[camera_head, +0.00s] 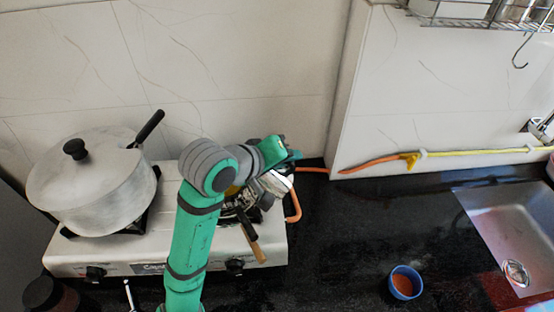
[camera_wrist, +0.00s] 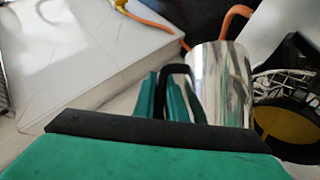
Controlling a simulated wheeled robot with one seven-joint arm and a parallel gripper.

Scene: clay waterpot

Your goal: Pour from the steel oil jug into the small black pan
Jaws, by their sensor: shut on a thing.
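The steel oil jug (camera_wrist: 225,78) is shiny, with a black handle, and fills the middle right of the wrist view. My gripper (camera_wrist: 164,97) is shut on the jug's handle. In the head view my gripper (camera_head: 284,158) is above the stove's back right, and the jug (camera_head: 273,183) shows partly below it. The small black pan (camera_wrist: 296,150) is just right of the jug in the wrist view, with a yellow-brown inside. In the head view my arm hides most of the pan; its wooden handle (camera_head: 258,252) points to the front. I see no stream of oil.
A large lidded pot (camera_head: 95,190) stands on the left of the white stove (camera_head: 70,262). An orange hose (camera_head: 296,205) runs behind and right of the stove. A blue cup (camera_head: 405,282) stands on the black counter near the sink (camera_head: 510,225). The wall is close behind.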

